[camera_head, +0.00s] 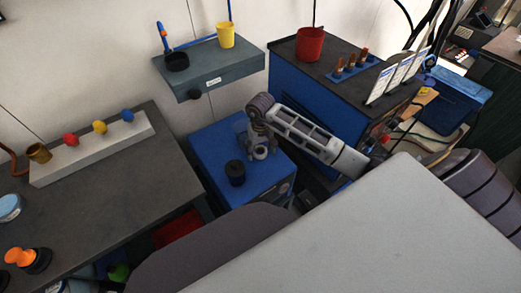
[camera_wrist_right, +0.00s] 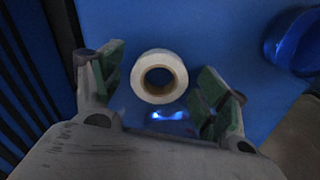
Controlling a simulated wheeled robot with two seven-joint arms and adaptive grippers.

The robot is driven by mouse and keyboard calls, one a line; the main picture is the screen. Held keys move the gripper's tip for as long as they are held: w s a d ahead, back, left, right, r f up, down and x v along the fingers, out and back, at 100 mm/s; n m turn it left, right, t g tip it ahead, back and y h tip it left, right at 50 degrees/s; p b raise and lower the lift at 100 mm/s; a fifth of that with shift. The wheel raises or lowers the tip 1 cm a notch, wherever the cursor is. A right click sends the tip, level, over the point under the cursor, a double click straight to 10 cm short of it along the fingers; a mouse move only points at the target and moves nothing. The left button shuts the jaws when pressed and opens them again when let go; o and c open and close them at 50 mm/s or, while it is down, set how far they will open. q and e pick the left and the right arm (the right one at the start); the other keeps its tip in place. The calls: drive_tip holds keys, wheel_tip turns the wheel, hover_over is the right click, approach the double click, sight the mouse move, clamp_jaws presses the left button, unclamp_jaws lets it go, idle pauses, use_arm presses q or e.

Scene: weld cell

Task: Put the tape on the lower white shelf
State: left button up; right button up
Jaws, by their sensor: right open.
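The tape, a white roll (camera_wrist_right: 138,76), lies flat on top of a blue cabinet (camera_head: 213,150). It also shows partly in the head view as a small white roll (camera_head: 261,154) under the gripper. My right gripper (camera_wrist_right: 160,72) is open, with one green-padded finger on each side of the roll and clear gaps. In the head view the right gripper (camera_head: 256,143) hangs over the far right of the cabinet top, partly hidden by its wrist. My left gripper is not in view. A long whitish ledge (camera_head: 100,152) stands on the left bench; I cannot tell whether it is the named shelf.
A dark round container (camera_head: 235,173) stands on the cabinet near the tape. A grey wall shelf (camera_head: 225,72) holds a yellow cup. A taller blue cabinet (camera_head: 290,82) stands at right.

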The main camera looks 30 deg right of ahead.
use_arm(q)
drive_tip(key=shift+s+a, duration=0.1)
use_arm(e)
drive_tip(key=shift+r, duration=0.1)
drive_tip(key=shift+r, duration=0.35)
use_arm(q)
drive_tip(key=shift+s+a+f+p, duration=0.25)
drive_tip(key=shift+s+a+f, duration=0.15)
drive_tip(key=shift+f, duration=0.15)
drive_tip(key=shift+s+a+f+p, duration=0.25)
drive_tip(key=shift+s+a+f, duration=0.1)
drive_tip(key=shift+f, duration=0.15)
use_arm(e)
wheel_tip(320, 180, up, 11)
drive_tip(key=shift+r, duration=0.15)
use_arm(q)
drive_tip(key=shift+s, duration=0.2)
use_arm(e)
drive_tip(key=shift+o, duration=0.5)
